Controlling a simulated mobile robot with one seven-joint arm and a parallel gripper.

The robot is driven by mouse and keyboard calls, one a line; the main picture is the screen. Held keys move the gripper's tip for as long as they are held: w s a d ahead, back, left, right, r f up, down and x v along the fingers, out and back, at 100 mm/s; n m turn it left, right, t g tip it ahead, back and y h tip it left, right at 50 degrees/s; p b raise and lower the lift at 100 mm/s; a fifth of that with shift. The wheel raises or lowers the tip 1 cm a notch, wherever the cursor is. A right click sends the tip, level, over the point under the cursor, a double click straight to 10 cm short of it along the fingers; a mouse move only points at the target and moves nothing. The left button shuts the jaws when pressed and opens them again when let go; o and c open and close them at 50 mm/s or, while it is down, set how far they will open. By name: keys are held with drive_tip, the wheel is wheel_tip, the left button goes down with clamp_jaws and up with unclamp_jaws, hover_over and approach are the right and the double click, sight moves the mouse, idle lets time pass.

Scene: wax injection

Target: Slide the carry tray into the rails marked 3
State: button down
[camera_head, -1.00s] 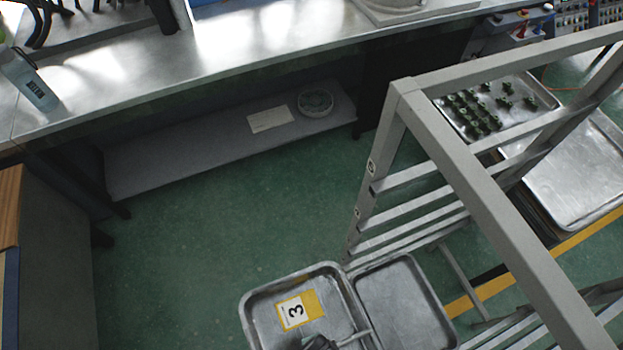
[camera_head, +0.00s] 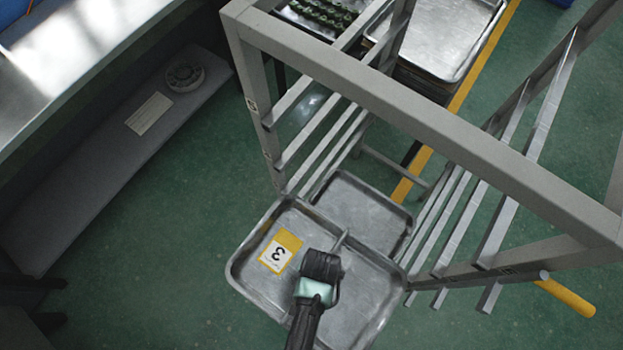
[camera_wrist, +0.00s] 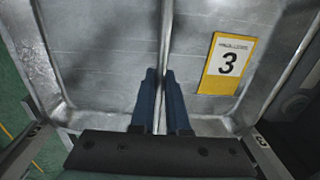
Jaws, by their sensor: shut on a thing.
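The carry tray (camera_head: 368,300), a shallow metal tray with a yellow-and-white label marked 3 (camera_head: 280,250), is in the lower middle of the head view. My gripper (camera_head: 325,262) is over its middle, shut on the tray's central bar (camera_wrist: 164,45). In the wrist view, the blue fingers (camera_wrist: 163,105) close on that bar, and the tray (camera_wrist: 105,65) fills most of the picture. The tray's far edge is at the rack's opening, between the left rails (camera_head: 325,125) and right rails (camera_head: 500,220). I cannot tell whether it touches a rail.
Another metal tray (camera_head: 360,205) is inside the rack, apparently lower. The grey rack frame (camera_head: 420,110) has small marks on its posts; one resembles 3 in the wrist view (camera_wrist: 262,141). A bench stands left, with a low shelf (camera_head: 90,185). Green floor between is clear.

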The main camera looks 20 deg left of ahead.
sight(334, 250)
drive_tip(key=shift+w+d+b, duration=0.3)
drive_tip(key=shift+w+d, duration=0.1)
drive_tip(key=shift+w, duration=0.75)
drive_tip(key=shift+w+d+b, duration=0.3)
drive_tip(key=shift+w+d, duration=0.05)
drive_tip(key=shift+w, duration=0.85)
drive_tip(key=shift+w+d+b, duration=0.3)
drive_tip(key=shift+w+d, duration=0.1)
drive_tip(key=shift+w, duration=0.75)
drive_tip(key=w+d+b, duration=0.3)
drive_tip(key=w+b, duration=0.5)
drive_tip(key=w, duration=0.2)
drive_tip(key=w+d+b, duration=0.4)
drive_tip(key=w+b, duration=0.3)
drive_tip(key=w, duration=0.4)
drive_tip(key=shift+w+b, duration=0.25)
drive_tip(key=shift+b, duration=0.15)
drive_tip(key=shift+w+f, duration=0.1)
drive_tip(key=c, duration=0.8)
unclamp_jaws()
drive_tip(key=shift+c, duration=0.2)
